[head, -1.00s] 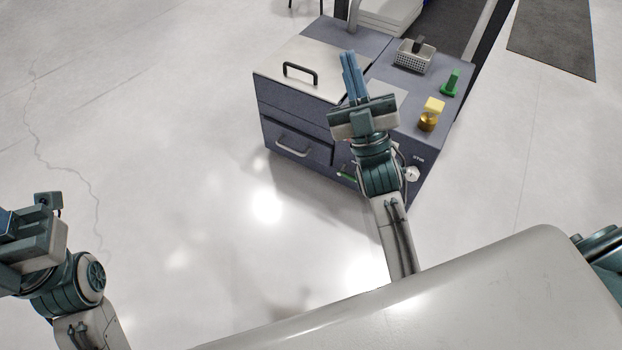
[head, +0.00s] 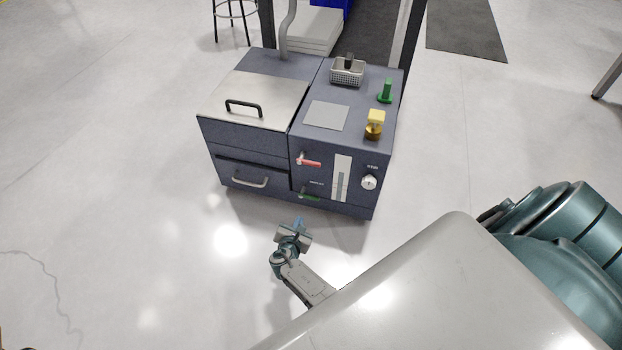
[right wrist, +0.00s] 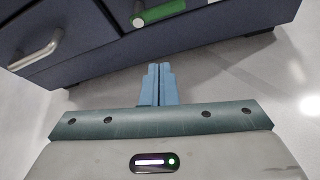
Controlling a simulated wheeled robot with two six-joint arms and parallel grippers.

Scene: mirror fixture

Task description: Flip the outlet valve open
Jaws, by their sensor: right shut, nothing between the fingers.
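The blue-grey machine (head: 240,145) has a green lever (head: 309,196) low on its front and a red lever (head: 309,161) above it. Both levers look roughly horizontal; I cannot read which is labelled as the outlet valve. My right gripper (head: 299,221) is shut and empty, low in front of the green lever and apart from it. In the right wrist view, the closed blue fingertips (right wrist: 158,68) point at the machine's lower edge, with the green lever (right wrist: 160,12) above them at the top. My left gripper is not in view.
A drawer handle (head: 249,181) is left of the levers. A sight strip (head: 341,178) and white knob (head: 369,182) are to their right. A yellow-topped brass part (head: 374,124), green part (head: 386,91) and wire basket (head: 347,72) stand on top. Floor in front is clear.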

